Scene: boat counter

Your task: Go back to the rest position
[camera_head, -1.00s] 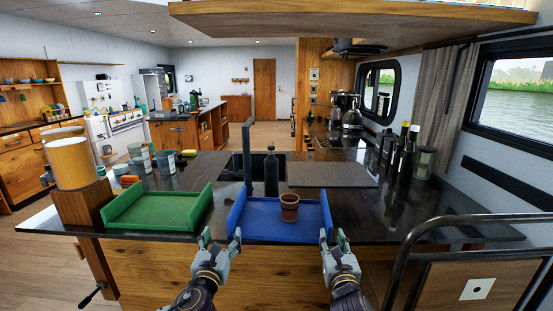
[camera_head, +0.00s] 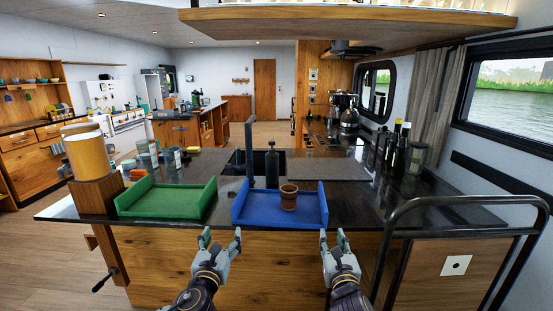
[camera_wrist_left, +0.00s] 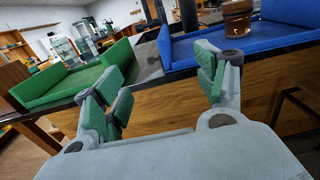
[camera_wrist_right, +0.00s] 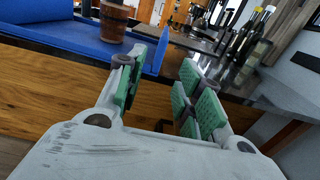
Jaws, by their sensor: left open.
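My left gripper (camera_head: 221,240) is open and empty in front of the counter, below the gap between the two trays. In the left wrist view its green-padded fingers (camera_wrist_left: 165,88) stand apart with nothing between them. My right gripper (camera_head: 334,242) is also open and empty, in front of the counter's edge near the right end of the blue tray (camera_head: 262,217). In the right wrist view its fingers (camera_wrist_right: 160,92) are spread. A brown cup (camera_head: 289,197) stands upright in the blue tray and also shows in the right wrist view (camera_wrist_right: 113,22).
A green tray (camera_head: 165,203) lies left of the blue one. A wooden block with a yellow-orange container (camera_head: 88,155) stands at the counter's left end. Dark bottles (camera_head: 400,150) stand at the right. A metal rail (camera_head: 470,201) rises at right front.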

